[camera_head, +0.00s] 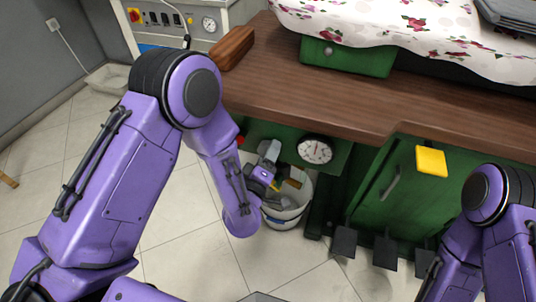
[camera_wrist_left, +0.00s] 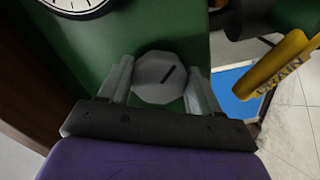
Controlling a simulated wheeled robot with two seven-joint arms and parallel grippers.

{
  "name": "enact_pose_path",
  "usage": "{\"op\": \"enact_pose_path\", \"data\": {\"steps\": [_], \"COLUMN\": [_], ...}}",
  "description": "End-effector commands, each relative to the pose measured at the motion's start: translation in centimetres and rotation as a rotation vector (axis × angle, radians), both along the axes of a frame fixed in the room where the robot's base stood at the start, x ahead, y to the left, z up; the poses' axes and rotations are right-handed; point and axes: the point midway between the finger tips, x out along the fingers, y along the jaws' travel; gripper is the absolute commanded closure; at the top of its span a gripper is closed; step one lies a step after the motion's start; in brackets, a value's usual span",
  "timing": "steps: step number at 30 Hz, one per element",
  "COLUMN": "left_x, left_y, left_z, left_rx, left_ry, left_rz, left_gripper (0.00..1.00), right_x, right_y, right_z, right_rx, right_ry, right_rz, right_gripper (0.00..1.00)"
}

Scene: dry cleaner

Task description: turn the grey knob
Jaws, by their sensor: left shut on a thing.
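The grey knob (camera_wrist_left: 158,82) is a many-sided disc on a green panel (camera_wrist_left: 172,30), and it shows in the left wrist view. A dark line on its face slants up to the right. My left gripper (camera_wrist_left: 161,92) has one finger on each side of the knob and is shut on it. In the head view my left gripper (camera_head: 267,157) is at the green front under the wooden counter, left of the round gauge. There the knob is hard to make out behind the fingers. My right arm shows at the lower right, with its gripper out of view.
A white dial gauge (camera_head: 315,150) is close by on the green front. A yellow pipe marked DRAIN (camera_wrist_left: 284,66) runs right of the knob. A bucket (camera_head: 288,213) stands below my left gripper. The wooden counter (camera_head: 330,98) overhangs above. Tiled floor is open at left.

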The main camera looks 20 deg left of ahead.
Motion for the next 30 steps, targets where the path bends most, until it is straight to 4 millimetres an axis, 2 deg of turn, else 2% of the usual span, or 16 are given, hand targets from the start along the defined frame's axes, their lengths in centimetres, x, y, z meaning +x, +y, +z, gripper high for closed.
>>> {"op": "enact_pose_path", "data": {"steps": [1, 2, 3, 4, 14, 17, 24, 30], "left_x": [-0.1, -0.1, -0.1, -0.1, -0.5, -2.1, -7.8, -10.4], "left_y": [-0.1, -0.1, -0.1, -0.1, 0.0, -0.1, 0.1, 0.3], "left_z": [-0.1, -0.1, -0.1, -0.1, -0.1, -0.1, -0.2, -0.1], "left_rx": [0.000, 0.000, 0.000, 0.000, 0.000, 0.002, 0.002, 0.000], "left_ry": [0.004, 0.004, 0.004, 0.004, 0.002, 0.004, 0.005, 0.004], "left_rz": [-0.003, -0.003, -0.003, -0.003, -0.002, -0.005, -0.008, -0.004], "left_gripper": [0.67, 0.33, 0.20, 0.13, 0.13, 0.13, 0.13, 0.13], "right_x": [0.0, 0.0, 0.0, 0.0, 0.0, 0.0, 0.0, 0.0], "right_y": [0.0, 0.0, 0.0, 0.0, 0.0, 0.0, 0.0, 0.0], "right_z": [0.0, 0.0, 0.0, 0.0, 0.0, 0.0, -0.2, -0.3], "right_rx": [0.000, 0.000, 0.000, 0.000, 0.000, 0.000, 0.000, 0.000], "right_ry": [0.000, 0.000, 0.000, 0.000, 0.000, 0.000, 0.000, 0.000], "right_rz": [0.000, 0.000, 0.000, 0.000, 0.000, 0.000, 0.000, 0.000], "right_gripper": [0.30, 0.30, 0.30, 0.30, 0.30, 0.30, 0.30, 0.30]}}
